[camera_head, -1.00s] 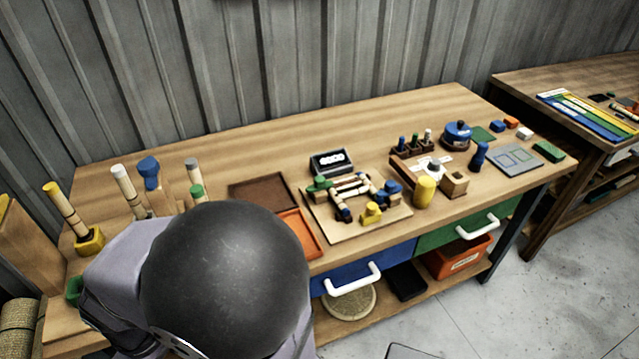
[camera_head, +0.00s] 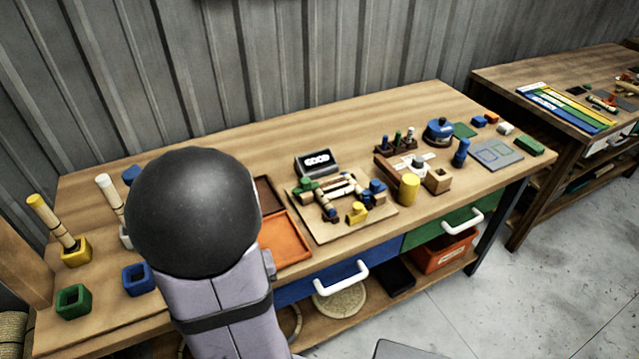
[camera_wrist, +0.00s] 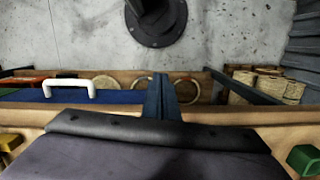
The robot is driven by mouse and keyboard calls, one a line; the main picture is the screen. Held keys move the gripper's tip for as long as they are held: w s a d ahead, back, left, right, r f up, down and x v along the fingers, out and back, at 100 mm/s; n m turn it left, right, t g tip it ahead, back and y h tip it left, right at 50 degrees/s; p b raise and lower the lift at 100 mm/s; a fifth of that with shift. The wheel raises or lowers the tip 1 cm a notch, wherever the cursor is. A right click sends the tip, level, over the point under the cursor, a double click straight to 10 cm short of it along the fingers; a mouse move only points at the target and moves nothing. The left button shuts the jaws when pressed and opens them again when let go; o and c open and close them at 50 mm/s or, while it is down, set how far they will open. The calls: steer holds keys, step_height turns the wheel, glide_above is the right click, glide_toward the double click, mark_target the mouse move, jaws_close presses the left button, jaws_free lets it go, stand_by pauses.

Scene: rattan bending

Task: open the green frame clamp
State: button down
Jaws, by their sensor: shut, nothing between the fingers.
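The green frame clamp (camera_head: 306,186) is at the back left corner of the wooden board (camera_head: 345,229), beside the small rattan frame (camera_head: 341,189). It is small here, so I cannot tell whether it is open or shut. A yellow clamp (camera_head: 357,212) stands at the board's front and a blue clamp (camera_head: 375,191) at its right. My gripper (camera_wrist: 160,98) shows in the wrist view with its dark fingers together and empty, against the bench edge and floor. It is hidden in the head view. The green clamp is not seen in the wrist view.
My arm covers the bench's left part. An orange tray (camera_head: 288,240) lies left of the board. Green (camera_head: 73,302) and blue (camera_head: 138,279) sockets are at the left.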

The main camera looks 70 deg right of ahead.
steer(key=s+d+r+m+t+h, duration=0.1)
steer(key=s+d+m, duration=0.4)
steer(key=d, duration=0.5)
steer(key=s+d+r+m+t+h, duration=0.1)
steer(key=s+d+r+m, duration=0.1)
steer(key=s+d, duration=0.65)
steer(key=w+d+r+n+t+h, duration=0.1)
steer(key=w+d+r+n, duration=0.1)
steer(key=d+r+n, duration=0.2)
steer(key=w+d+r+n+t+h, duration=0.1)
steer(key=w+d+r+n, duration=0.2)
steer(key=d, duration=0.7)
steer(key=shift+w+r+n+p, duration=0.4)
steer(key=shift+r+n, duration=0.3)
steer(key=shift+r, duration=0.3)
steer(key=shift+f, duration=0.15)
